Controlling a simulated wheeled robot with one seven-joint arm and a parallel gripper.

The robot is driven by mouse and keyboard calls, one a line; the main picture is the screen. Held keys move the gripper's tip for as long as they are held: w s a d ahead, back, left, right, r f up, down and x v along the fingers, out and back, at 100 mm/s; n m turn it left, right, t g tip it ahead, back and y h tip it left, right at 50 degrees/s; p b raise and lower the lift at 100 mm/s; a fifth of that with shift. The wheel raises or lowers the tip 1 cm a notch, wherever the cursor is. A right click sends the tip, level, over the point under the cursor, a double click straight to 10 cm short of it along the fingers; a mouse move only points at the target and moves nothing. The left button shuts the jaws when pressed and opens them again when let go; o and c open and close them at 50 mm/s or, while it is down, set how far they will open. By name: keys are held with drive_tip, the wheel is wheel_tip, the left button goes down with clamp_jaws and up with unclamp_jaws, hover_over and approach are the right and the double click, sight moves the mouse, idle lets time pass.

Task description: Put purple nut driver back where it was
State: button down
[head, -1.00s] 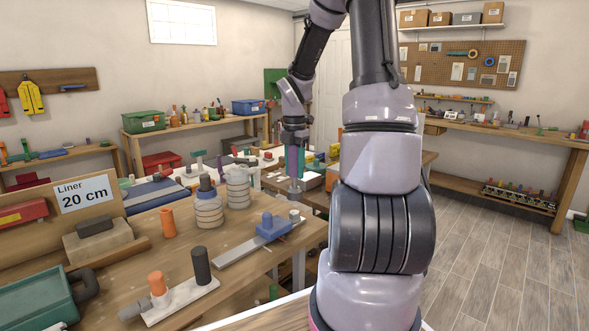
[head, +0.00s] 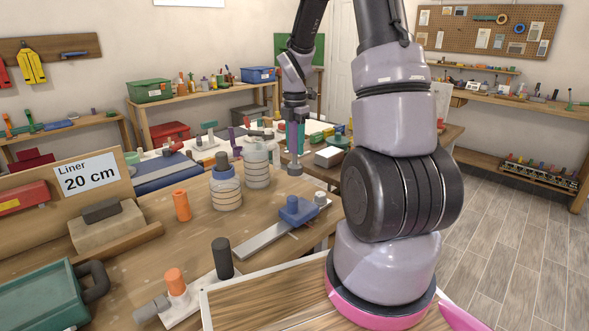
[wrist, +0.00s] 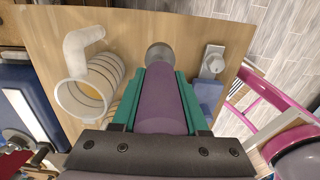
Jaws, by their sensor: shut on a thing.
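My gripper (head: 293,138) has teal fingers, which also show in the wrist view (wrist: 159,101). They are shut on the purple nut driver (wrist: 159,105), whose purple handle lies between them. Its grey round end (head: 294,169) points down in the head view, and shows beyond the fingers in the wrist view. The driver is held above the wooden workbench (head: 150,263), near its far right edge, to the right of the ribbed clear containers (head: 257,168). The shaft's full length is hard to see.
A blue block on a metal rule (head: 297,210) lies nearer on the workbench. An orange cylinder (head: 181,205), a black cylinder (head: 222,258) and a teal bin (head: 38,298) stand to the left. A sign (head: 92,178) reads "Liner 20 cm". Bare wood lies between these things.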

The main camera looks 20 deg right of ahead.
sight(295, 163)
drive_tip(key=shift+f, duration=2.95)
drive_tip(key=shift+f, duration=0.1)
drive_tip(key=shift+c, duration=2.1)
unclamp_jaws()
wheel_tip(295, 163, up, 12)
drive_tip(key=shift+r, duration=0.2)
drive_tip(key=s+a+r+m+t+y, duration=0.1)
drive_tip(key=s+a+r+m+t, duration=0.2)
drive_tip(key=s+r+m, duration=0.6)
drive_tip(key=s+a+r+m+t+y, duration=0.1)
drive_tip(key=s+a+r+m+t, duration=0.3)
drive_tip(key=s+r+m, duration=0.5)
drive_tip(key=s+a+m, duration=0.1)
drive_tip(key=s+m, duration=0.2)
drive_tip(key=m, duration=0.5)
drive_tip(key=shift+s+m, duration=0.3)
drive_tip(key=shift+s, duration=0.05)
